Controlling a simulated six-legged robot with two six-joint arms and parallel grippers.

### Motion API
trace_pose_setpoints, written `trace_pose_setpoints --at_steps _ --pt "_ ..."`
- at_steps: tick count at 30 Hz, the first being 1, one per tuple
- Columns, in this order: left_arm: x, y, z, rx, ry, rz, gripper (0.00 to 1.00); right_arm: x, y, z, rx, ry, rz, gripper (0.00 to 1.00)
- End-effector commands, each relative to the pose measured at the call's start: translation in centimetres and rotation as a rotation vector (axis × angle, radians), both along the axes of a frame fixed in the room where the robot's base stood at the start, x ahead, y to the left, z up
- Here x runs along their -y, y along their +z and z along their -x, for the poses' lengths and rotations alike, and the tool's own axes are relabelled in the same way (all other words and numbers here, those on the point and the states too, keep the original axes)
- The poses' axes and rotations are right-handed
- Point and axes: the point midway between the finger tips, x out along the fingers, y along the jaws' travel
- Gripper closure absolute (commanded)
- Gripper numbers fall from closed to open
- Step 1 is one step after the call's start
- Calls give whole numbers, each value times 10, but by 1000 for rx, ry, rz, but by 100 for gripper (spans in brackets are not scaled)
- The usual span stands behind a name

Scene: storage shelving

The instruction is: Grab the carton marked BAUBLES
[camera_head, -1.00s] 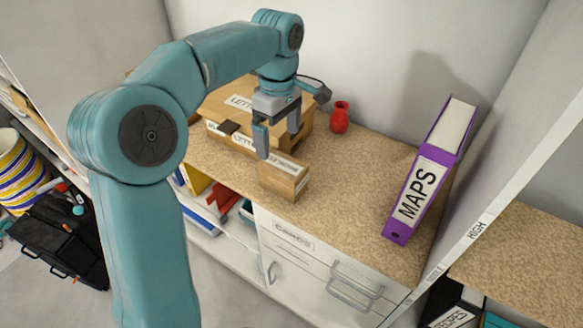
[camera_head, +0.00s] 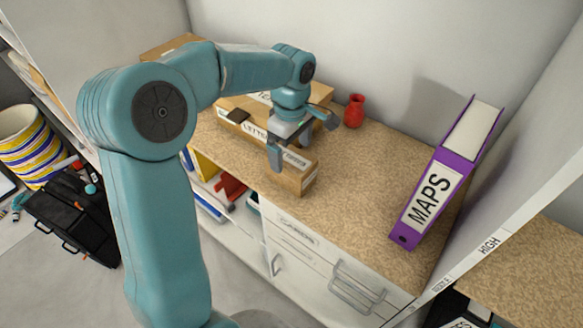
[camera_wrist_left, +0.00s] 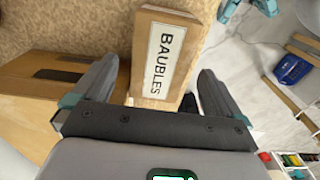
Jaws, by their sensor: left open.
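The small brown carton (camera_head: 303,183) stands at the front edge of the wooden countertop, in front of a larger box. In the left wrist view the carton (camera_wrist_left: 186,20) shows a white label reading BAUBLES. My left gripper (camera_head: 290,148) is open just above and around the carton, pointing down. In the left wrist view the two fingers of this gripper (camera_wrist_left: 156,82) lie on either side of the carton, with a gap visible on each side. Contact cannot be made out. My right gripper is in neither view.
A larger brown letters box (camera_head: 238,110) sits close behind the carton, left of the gripper. A red vase (camera_head: 354,111) stands at the back. A purple MAPS binder (camera_head: 434,196) stands at the right. The countertop (camera_head: 365,185) between is clear.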

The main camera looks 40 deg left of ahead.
Motion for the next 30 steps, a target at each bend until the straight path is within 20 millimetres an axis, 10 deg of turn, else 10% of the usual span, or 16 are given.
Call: trace_pose_setpoints --at_steps 18,24,30 --pt "1 -52 0 -2 0 0 0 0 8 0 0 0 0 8" --pt "1 -51 0 -2 0 0 65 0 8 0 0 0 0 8" --pt "1 -51 0 -1 0 0 67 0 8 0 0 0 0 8"
